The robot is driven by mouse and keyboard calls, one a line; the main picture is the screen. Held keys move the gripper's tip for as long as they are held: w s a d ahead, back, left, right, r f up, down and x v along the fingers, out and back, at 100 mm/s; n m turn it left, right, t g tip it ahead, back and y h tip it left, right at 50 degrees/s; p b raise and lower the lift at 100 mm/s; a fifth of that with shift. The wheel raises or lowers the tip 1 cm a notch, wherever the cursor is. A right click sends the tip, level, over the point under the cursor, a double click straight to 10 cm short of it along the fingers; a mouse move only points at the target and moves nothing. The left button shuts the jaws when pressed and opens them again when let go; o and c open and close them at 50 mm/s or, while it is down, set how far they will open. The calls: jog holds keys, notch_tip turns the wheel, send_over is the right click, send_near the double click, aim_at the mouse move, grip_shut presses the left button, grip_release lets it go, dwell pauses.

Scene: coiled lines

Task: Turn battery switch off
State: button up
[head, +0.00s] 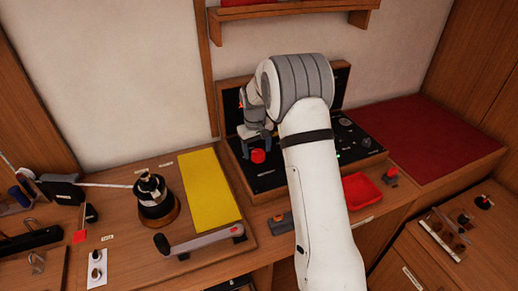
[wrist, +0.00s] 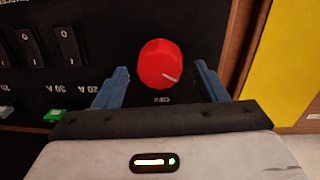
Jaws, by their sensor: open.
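The battery switch is most likely the red round knob (wrist: 160,63) on a black panel, seen in the wrist view with a pale pointer line aimed to the lower right. A small label below it is too blurred to read. The knob also shows in the head view (head: 258,155) on the black panel (head: 264,180). My gripper (wrist: 160,80) is open, with one blue-grey finger on each side of the knob and gaps between. It also shows in the head view (head: 256,138), above the knob. My arm hides part of the panel.
Rocker switches (wrist: 67,45) and a green part (wrist: 54,116) lie left of the knob in the wrist view. A yellow sheet (head: 210,190), a winch (head: 154,195) and a grey handle (head: 200,241) lie left of the panel. A red tray (head: 361,190) is at right.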

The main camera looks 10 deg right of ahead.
jog(key=shift+f, duration=0.5)
jog(key=shift+c, duration=0.4)
